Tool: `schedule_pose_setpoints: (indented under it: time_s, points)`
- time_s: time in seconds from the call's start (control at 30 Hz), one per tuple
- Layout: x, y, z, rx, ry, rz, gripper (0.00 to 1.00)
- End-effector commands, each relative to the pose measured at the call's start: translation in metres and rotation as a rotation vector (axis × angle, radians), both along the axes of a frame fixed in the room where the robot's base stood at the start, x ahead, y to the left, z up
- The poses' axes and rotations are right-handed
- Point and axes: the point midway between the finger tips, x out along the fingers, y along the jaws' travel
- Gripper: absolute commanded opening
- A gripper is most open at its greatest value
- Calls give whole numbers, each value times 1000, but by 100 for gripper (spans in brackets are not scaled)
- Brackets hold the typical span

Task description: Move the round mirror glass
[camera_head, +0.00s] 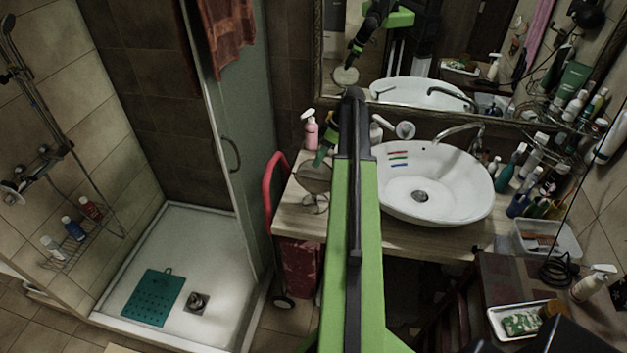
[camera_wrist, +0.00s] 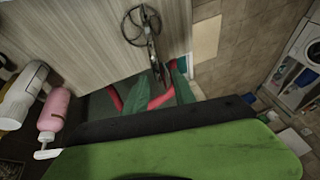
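The round mirror glass (camera_head: 314,178) is a small disc on a stand with a round base, on the wooden counter left of the basin. In the wrist view the mirror (camera_wrist: 155,55) appears nearly edge-on above its dark ring-shaped base. My gripper (camera_head: 318,160) is at the upper edge of the mirror, partly hidden by my green arm. In the wrist view my green gripper (camera_wrist: 168,85) is close beside the mirror's rim. Whether its fingers are apart or closed on the rim is not clear.
The white basin (camera_head: 448,180) with its tap is right of my arm. A pink pump bottle (camera_head: 311,132) stands behind the mirror; it also shows in the wrist view (camera_wrist: 53,112). A red handle (camera_head: 270,195) rises at the counter's left edge. The wall mirror's frame (camera_head: 430,110) is behind.

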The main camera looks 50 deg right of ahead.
Motion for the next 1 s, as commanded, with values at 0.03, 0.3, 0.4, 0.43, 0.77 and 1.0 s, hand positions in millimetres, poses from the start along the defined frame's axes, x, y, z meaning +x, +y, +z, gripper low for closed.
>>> schedule_pose_setpoints:
  time_s: [0.03, 0.3, 0.4, 0.43, 0.77, 1.0]
  points:
    - [3, 5, -22, 1, 0, 1, 32]
    - [12, 18, -49, 0, 0, 0, 32]
    - [12, 18, -47, -1, 0, -1, 32]
    - [12, 18, -47, -1, 0, -1, 32]
    - [12, 18, -46, 0, 0, -2, 2]
    - [12, 18, -46, 0, 0, -2, 0]
